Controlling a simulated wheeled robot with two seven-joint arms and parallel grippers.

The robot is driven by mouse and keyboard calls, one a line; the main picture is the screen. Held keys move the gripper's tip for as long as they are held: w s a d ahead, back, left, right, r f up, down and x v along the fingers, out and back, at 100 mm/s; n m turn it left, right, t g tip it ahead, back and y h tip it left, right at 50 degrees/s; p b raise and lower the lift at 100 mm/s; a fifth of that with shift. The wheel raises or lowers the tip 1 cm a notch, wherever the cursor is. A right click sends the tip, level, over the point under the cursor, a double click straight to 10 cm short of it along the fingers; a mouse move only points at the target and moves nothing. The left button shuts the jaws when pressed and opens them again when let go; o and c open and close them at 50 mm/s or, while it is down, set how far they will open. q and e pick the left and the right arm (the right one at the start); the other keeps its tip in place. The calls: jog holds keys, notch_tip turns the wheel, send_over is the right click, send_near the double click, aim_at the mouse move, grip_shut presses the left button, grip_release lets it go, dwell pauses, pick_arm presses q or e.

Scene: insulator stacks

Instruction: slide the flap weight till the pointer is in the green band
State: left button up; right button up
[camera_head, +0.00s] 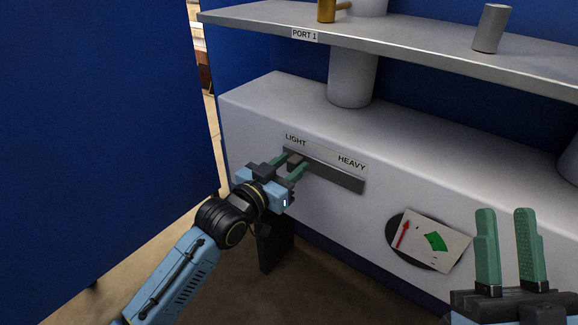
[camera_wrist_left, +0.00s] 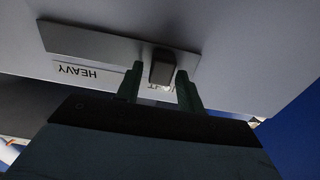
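The flap weight, a small dark block (camera_head: 295,159), sits at the LIGHT end of a grey slide plate (camera_head: 340,178) on the white housing. It also shows in the left wrist view (camera_wrist_left: 162,68). My left gripper (camera_head: 292,165) is open, with its green fingers on either side of the block; gaps show in the left wrist view (camera_wrist_left: 160,84). The red pointer (camera_head: 403,234) on the dial card (camera_head: 452,246) lies left of the green band (camera_head: 435,241), outside it. My right gripper (camera_head: 508,220) is open and empty at the lower right.
A LIGHT label (camera_head: 296,140) and a HEAVY label (camera_head: 351,162) mark the two ends of the slide. A grey shelf (camera_head: 420,46) marked PORT 1 runs above the housing (camera_head: 280,100). A blue wall (camera_head: 100,120) stands at the left. The plate toward HEAVY is clear.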

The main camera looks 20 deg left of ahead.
pick_arm(q)
grip_shut()
